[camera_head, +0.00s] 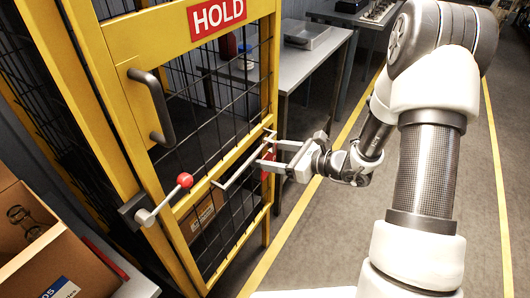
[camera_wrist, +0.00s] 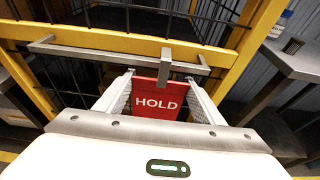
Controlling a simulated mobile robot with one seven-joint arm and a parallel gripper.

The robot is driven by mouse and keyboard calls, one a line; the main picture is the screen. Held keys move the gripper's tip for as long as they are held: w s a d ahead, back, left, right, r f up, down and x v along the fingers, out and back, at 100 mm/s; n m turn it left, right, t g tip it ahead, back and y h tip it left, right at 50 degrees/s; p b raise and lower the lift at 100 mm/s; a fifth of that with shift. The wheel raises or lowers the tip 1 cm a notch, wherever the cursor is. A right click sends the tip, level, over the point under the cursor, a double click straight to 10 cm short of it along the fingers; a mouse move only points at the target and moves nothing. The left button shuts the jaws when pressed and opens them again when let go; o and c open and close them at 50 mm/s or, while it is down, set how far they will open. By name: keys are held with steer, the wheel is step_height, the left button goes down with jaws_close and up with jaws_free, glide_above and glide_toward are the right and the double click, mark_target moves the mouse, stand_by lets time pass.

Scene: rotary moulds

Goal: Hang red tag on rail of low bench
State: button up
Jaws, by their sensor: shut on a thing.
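My gripper (camera_head: 270,155) is in front of the yellow cage door, with its fingers pointing left toward it. In the wrist view my gripper (camera_wrist: 160,82) is shut on the red tag (camera_wrist: 157,104), one finger at each side. The tag reads HOLD and has a grey hook (camera_wrist: 165,65) at its top. In the head view only a small part of the tag (camera_head: 267,176) shows below the fingers. A grey rail (camera_wrist: 100,51) runs across the door, also in the head view (camera_head: 236,168). The hook overlaps the rail in the wrist view; I cannot tell whether they touch.
The yellow door (camera_head: 118,38) has a HOLD sign (camera_head: 216,17), a dark handle (camera_head: 152,108) and a red-knobbed lever (camera_head: 185,180). A grey bench (camera_head: 290,70) stands behind and right of the door. A cardboard box (camera_head: 60,245) is at lower left. Floor on the right is clear.

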steer(key=s+d, duration=0.4)
steer(key=d, duration=0.3)
steer(key=shift+s, duration=0.35)
stand_by(0.5)
stand_by(1.4)
